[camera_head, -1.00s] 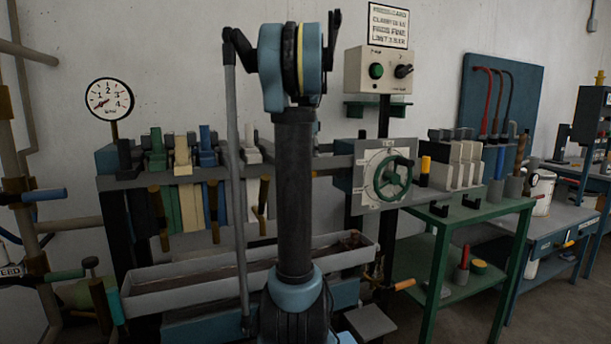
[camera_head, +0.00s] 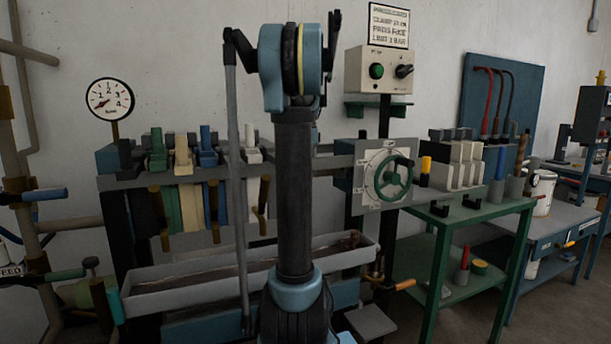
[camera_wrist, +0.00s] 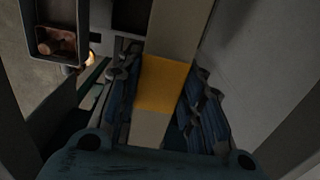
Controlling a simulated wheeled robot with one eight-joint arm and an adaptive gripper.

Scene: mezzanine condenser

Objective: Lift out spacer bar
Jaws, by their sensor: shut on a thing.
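In the wrist view, a pale bar with a yellow band (camera_wrist: 162,85), which I take to be the spacer bar, runs from the top edge down between my fingers. My gripper (camera_wrist: 165,88) is shut on it, with the dark blue finger linkages on either side of the yellow band. The bar's lower end is hidden by the gripper body, and its upper end is out of frame. In the head view my own arm hides the gripper and the bar. I cannot tell whether the bar touches anything around it.
A rack of coloured plates (camera_head: 187,205) hangs left of my arm, above a grey trough (camera_head: 190,295). A panel with a green handwheel (camera_head: 393,178) is right of my arm. A green table (camera_head: 480,212) holds pale blocks (camera_head: 465,162). A pressure gauge (camera_head: 110,99) stands at left.

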